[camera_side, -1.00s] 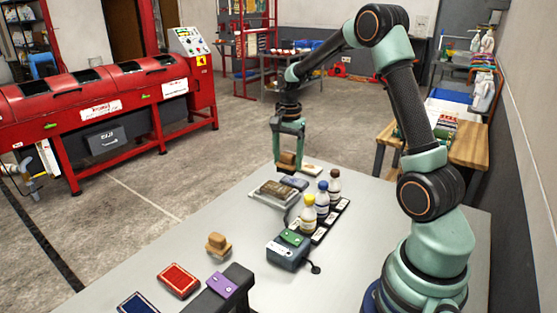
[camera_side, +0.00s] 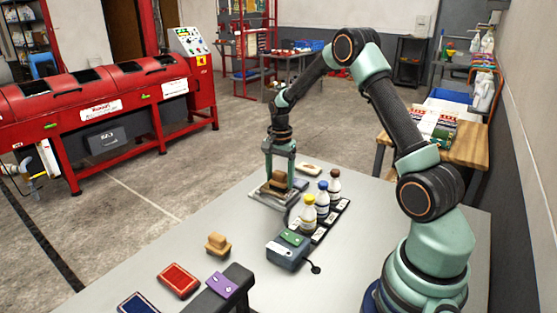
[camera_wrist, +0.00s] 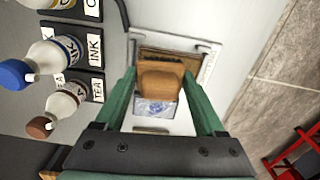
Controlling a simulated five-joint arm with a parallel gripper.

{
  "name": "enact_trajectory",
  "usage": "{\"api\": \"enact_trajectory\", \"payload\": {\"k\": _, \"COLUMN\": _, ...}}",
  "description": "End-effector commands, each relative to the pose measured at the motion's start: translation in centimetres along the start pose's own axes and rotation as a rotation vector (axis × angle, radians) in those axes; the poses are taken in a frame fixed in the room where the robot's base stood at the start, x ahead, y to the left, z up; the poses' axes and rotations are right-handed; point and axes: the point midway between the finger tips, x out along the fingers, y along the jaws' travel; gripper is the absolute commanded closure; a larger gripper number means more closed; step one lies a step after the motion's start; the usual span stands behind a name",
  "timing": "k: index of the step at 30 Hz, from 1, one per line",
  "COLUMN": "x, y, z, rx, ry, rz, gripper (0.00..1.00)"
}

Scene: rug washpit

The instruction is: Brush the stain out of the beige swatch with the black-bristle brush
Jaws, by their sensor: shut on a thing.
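My gripper (camera_side: 279,182) is shut on a wooden-handled brush (camera_wrist: 160,80), with a row of dark bristles showing at its far edge in the wrist view. In the side view the brush is low over a pale shallow tray (camera_side: 262,202). A brown, flat piece (camera_wrist: 178,60) lies in the tray, partly hidden by the brush. I cannot tell whether it is the beige swatch or whether the bristles touch it. A whitish patch with blue marks (camera_wrist: 155,108) shows between my fingers, on the near side of the brush. No stain can be made out clearly.
Bottles with yellow (camera_side: 309,199), blue (camera_side: 322,185) and brown (camera_side: 334,174) caps stand close right of the tray. A second wooden brush (camera_side: 217,243), a grey-blue box (camera_side: 288,250), a red pad (camera_side: 178,280) and a purple block (camera_side: 221,285) are nearer the front.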

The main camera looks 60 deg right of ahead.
Motion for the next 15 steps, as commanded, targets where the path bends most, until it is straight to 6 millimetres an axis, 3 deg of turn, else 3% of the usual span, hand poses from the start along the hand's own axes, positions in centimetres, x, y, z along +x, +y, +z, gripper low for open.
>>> {"api": "enact_trajectory", "payload": {"k": 5, "x": 0.0, "y": -1.4, "z": -0.1, "rx": -0.001, "ry": 0.0, "rz": 0.001, "gripper": 0.8}}
{"api": "enact_trajectory", "payload": {"k": 15, "x": 0.0, "y": 2.0, "z": 0.2, "rx": 0.0, "ry": -0.001, "rz": 0.002, "gripper": 0.8}}
